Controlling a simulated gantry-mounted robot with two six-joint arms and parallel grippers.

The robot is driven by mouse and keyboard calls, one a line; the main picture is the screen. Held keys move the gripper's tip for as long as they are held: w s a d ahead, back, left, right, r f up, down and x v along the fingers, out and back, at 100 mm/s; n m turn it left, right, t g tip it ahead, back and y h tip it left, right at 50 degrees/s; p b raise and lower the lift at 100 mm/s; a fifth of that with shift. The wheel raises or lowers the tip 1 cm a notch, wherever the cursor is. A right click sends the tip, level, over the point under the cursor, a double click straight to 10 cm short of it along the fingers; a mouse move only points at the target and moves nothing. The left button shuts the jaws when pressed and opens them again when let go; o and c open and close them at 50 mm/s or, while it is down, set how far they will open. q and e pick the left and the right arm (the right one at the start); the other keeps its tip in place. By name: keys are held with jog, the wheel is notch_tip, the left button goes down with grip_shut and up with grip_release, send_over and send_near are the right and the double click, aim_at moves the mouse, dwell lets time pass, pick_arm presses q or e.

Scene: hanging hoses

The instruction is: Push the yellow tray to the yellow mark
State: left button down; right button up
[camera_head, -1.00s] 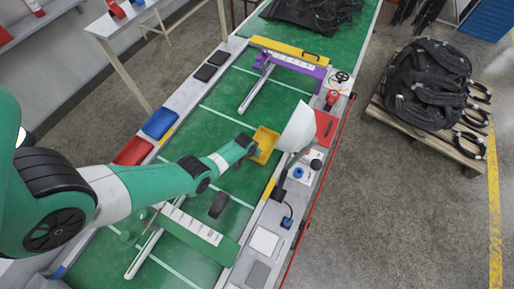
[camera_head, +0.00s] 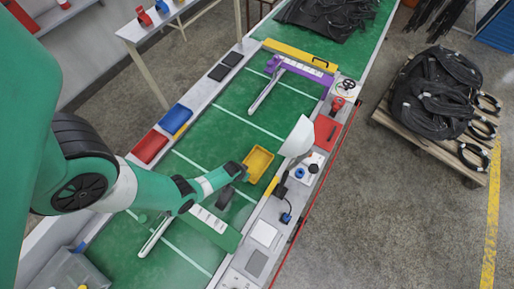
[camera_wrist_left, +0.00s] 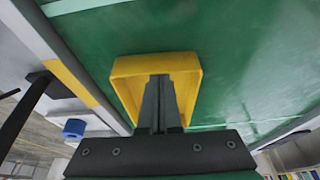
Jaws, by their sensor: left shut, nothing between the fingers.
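The yellow tray (camera_head: 259,161) lies on the green belt near its right rail. My left gripper (camera_head: 240,171) is at the tray's left side in the head view, its jaws shut and empty. In the left wrist view, the shut fingers (camera_wrist_left: 161,82) reach over the tray (camera_wrist_left: 190,68) and hide its near middle part; I cannot tell whether they touch it. A yellow mark (camera_head: 271,187) is on the right rail, just below the tray in the head view. Another yellow strip (camera_head: 182,131) is on the left rail. The rail mark also shows in the left wrist view (camera_wrist_left: 70,82).
A white dome-shaped thing (camera_head: 297,138) stands close to the tray on the right. A green fixture (camera_head: 207,225) with a white label crosses the belt below. A purple fixture (camera_head: 299,73) and yellow bar (camera_head: 300,55) lie farther up. Open belt lies between.

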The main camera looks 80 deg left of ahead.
pick_arm(q)
jog(key=s+d, duration=0.4)
jog(key=shift+p, duration=0.4)
jog(key=shift+w+a+f, duration=0.1)
jog(key=shift+w+a, duration=0.15)
jog(key=shift+w+a+f+b, duration=0.15)
jog(key=shift+w+a+b, duration=0.7)
jog(key=shift+w+a, duration=0.15)
notch_tip(320, 180, up, 3)
jog(key=shift+f+p, duration=0.1)
jog(key=shift+p, duration=1.05)
jog(key=p+v, duration=0.3)
jog(key=v, duration=0.4)
jog(key=shift+s+d+r, duration=0.15)
jog(key=shift+r, duration=0.1)
